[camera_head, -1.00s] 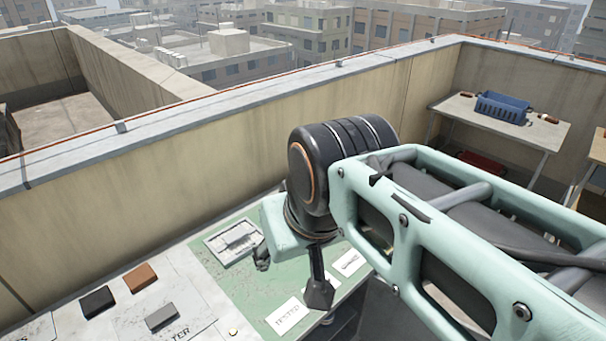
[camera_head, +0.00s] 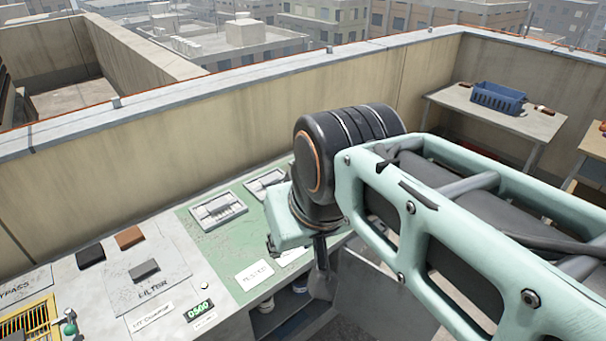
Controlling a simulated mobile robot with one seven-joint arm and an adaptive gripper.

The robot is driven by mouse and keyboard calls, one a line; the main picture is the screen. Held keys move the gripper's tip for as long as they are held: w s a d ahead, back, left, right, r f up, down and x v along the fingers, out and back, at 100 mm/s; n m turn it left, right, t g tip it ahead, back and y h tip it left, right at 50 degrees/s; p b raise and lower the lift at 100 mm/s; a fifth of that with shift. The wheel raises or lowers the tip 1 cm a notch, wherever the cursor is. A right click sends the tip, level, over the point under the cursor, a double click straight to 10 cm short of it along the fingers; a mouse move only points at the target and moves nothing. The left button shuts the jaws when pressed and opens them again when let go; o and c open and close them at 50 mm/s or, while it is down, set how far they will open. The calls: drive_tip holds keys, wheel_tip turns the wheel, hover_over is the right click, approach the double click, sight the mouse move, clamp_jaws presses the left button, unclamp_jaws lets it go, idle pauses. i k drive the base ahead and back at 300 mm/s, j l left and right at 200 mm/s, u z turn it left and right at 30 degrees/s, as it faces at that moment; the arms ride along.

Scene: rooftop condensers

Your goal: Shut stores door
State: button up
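A grey panel (camera_head: 372,300), seemingly the stores door, stands open at the right of a cupboard under the counter. My arm covers part of it. The cupboard opening (camera_head: 272,318) shows a shelf with jars, including one with a pale lid (camera_head: 266,305).
The counter's green mat (camera_head: 222,243) holds two pale grey trays (camera_head: 218,210) and white labels (camera_head: 254,274). Dark, brown and grey blocks (camera_head: 129,237) lie to the left. A side table (camera_head: 500,118) with a blue basket (camera_head: 498,97) stands at the far right. A parapet wall (camera_head: 130,185) runs behind.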

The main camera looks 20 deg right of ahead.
sight(374, 299)
drive_tip(key=k+l+u, duration=0.3)
drive_tip(key=k+l, duration=0.25)
drive_tip(key=k+l+u, duration=0.4)
drive_tip(key=l, duration=0.2)
drive_tip(key=k+l+u, duration=0.15)
drive_tip(key=l, duration=0.2)
drive_tip(key=k+l+u, duration=0.35)
drive_tip(key=l, duration=0.3)
drive_tip(key=k+l+u, duration=0.15)
drive_tip(key=l, duration=0.25)
drive_tip(key=l+u, duration=0.3)
drive_tip(key=l, duration=0.5)
drive_tip(key=l+u, duration=0.3)
drive_tip(key=l, duration=0.45)
drive_tip(key=l+u, duration=0.15)
drive_tip(key=l, duration=0.65)
drive_tip(key=k+l, duration=0.25)
drive_tip(key=k+j, duration=0.05)
